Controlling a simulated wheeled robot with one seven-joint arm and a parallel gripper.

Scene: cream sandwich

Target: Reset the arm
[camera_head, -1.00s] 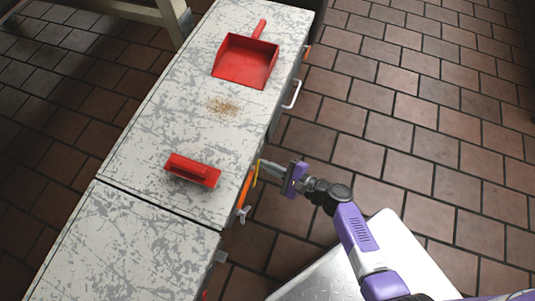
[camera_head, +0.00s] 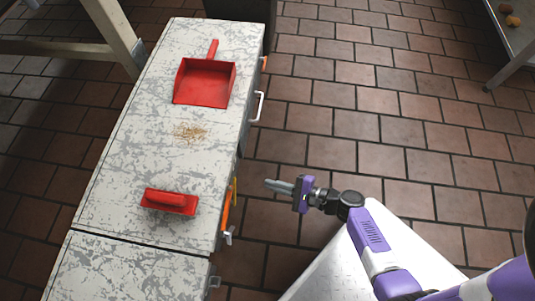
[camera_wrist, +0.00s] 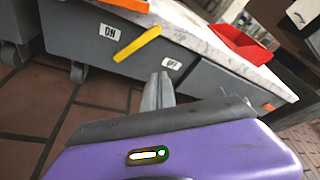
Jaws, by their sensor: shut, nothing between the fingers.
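My gripper (camera_head: 279,186) is shut and empty, held out over the floor to the right of the worktop in the head view. Its closed fingers (camera_wrist: 158,92) point toward the grey side of the bench in the wrist view. My purple and white arm reaches it from the lower right. A clear gap shows in the head view between the fingertips and the bench side, where a yellow lever (camera_head: 234,191) sticks up; it also shows in the wrist view (camera_wrist: 137,43) between the ON label and another label.
The scuffed white worktop (camera_head: 120,185) holds a red dustpan (camera_head: 205,83), a pile of brown crumbs (camera_head: 190,132) and a red brush (camera_head: 170,201). A white handle (camera_head: 258,106) juts from its right side. The tiled floor (camera_head: 390,110) on the right is open.

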